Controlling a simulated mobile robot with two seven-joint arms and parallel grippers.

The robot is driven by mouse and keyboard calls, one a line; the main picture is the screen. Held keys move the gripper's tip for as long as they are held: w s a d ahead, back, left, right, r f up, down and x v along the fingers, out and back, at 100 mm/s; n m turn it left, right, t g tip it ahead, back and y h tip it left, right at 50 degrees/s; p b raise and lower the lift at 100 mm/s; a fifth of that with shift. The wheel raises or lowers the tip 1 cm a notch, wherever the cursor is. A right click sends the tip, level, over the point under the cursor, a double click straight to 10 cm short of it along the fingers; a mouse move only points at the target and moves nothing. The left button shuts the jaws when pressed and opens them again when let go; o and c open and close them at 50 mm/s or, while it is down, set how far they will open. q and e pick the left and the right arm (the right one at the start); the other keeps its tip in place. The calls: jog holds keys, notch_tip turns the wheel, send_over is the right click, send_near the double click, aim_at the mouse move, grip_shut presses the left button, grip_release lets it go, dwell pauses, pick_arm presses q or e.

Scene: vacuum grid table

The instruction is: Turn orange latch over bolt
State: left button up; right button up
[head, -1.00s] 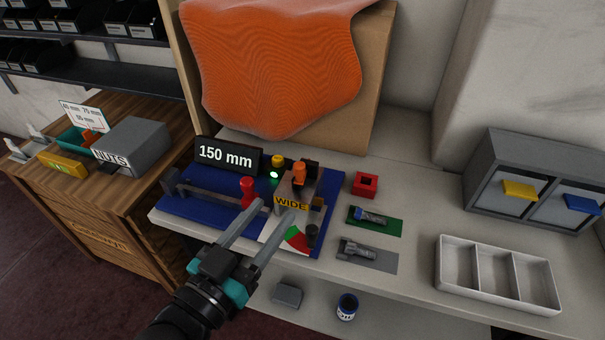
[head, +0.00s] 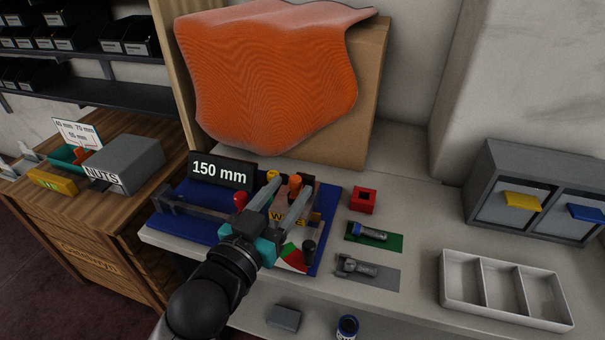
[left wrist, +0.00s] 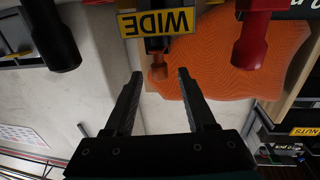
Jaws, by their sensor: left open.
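The orange latch (head: 295,182) is a small upright orange piece on the blue fixture board (head: 185,222), behind the yellow WIDE label. My left gripper (head: 288,190) is open above the fixture, with its fingers pointing at the latch. In the left wrist view, which is upside down, the orange latch (left wrist: 158,70) shows between and just beyond the fingertips (left wrist: 160,77). I cannot tell whether the fingers touch it. The fingers partly cover the fixture in the head view, and I cannot make out a bolt under the latch. My right gripper is not in view.
A red knob (head: 240,201), a yellow knob (head: 272,176) and a black knob (head: 309,248) stand around the latch. The 150 mm sign (head: 221,172) is behind. A white tray (head: 478,308) stands farther right.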

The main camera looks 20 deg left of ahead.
aim_at(298, 178)
pick_arm(q)
jog(key=w, duration=0.2)
jog(key=w+b, duration=0.1)
jog(key=w, duration=0.1)
jog(key=shift+w+d, duration=0.1)
jog(key=shift+d, duration=0.3)
jog(key=shift+w+d, duration=0.15)
jog(key=shift+w, duration=0.7)
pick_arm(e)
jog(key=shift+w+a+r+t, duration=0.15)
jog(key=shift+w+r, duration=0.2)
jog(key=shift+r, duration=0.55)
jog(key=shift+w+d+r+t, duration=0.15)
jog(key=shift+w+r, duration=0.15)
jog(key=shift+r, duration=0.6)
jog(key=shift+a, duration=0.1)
pick_arm(q)
grip_shut()
